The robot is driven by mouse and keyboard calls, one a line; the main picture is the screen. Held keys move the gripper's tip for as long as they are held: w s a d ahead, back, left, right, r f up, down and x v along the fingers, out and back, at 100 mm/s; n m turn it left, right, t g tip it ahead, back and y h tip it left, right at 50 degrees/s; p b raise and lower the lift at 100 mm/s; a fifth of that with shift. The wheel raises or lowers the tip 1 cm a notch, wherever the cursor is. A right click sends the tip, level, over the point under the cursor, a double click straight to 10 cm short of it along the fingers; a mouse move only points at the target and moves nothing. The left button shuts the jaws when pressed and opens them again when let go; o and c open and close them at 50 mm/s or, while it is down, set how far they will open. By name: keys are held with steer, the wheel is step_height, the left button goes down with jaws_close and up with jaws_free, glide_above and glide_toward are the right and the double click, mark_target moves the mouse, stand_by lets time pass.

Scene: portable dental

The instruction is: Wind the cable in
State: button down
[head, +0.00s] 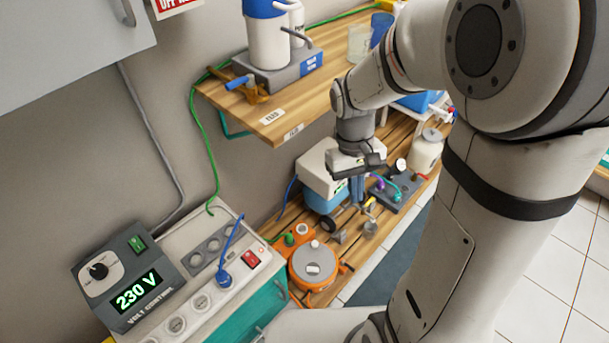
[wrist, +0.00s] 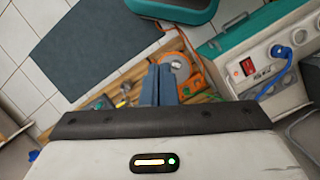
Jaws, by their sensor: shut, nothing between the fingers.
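The orange cable reel (head: 308,268), a round drum with a pale knob on top, stands on the wooden bench beside the white and teal cabinet. A green plug (head: 289,239) sits in the orange box behind the drum. Part of the orange reel (wrist: 181,66) also shows in the wrist view, partly hidden by my fingers. My gripper (head: 357,206) points down over the bench, to the right of the reel and apart from it. In the wrist view its two blue-grey fingers (wrist: 158,82) are together and hold nothing. How much cable is out is not clear.
A voltage control box (head: 125,275) reading 230 V and a socket panel with a blue plug (head: 224,279) are at left. A wooden shelf (head: 275,115) overhangs the bench. A grey device with gauge and knobs (head: 396,188) stands right of my gripper. Floor tiles lie in front.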

steer(key=w+a+f+n+g+h+b, duration=0.2)
steer(key=f+b, duration=0.5)
steer(key=f, duration=1.1)
steer(key=w+a+f+n+g+h+b, duration=0.1)
steer(key=a+f+n+g+h+b, duration=0.15)
steer(key=f+b, duration=0.95)
steer(key=n+t+y+p, duration=0.2)
steer(key=n+t+p, duration=0.4)
steer(key=n+t, duration=0.1)
glide_toward(308, 244)
steer(key=f+b, duration=0.1)
steer(key=b, duration=0.1)
steer(key=a+f+b, duration=0.1)
steer(key=f+b, duration=0.1)
steer(key=shift+w+a+f+g, duration=0.1)
steer(key=shift+w+f+g, duration=0.1)
steer(key=shift+f+g, duration=0.15)
steer(key=d, duration=0.1)
steer(key=s+d, duration=0.1)
steer(key=d, duration=0.1)
steer(key=shift+f+b, duration=0.1)
steer(key=shift+b, duration=0.25)
steer(key=shift+d, duration=0.4)
steer(key=shift+d, duration=0.1)
steer(key=shift+d+m, duration=0.25)
steer(key=shift+m, duration=0.2)
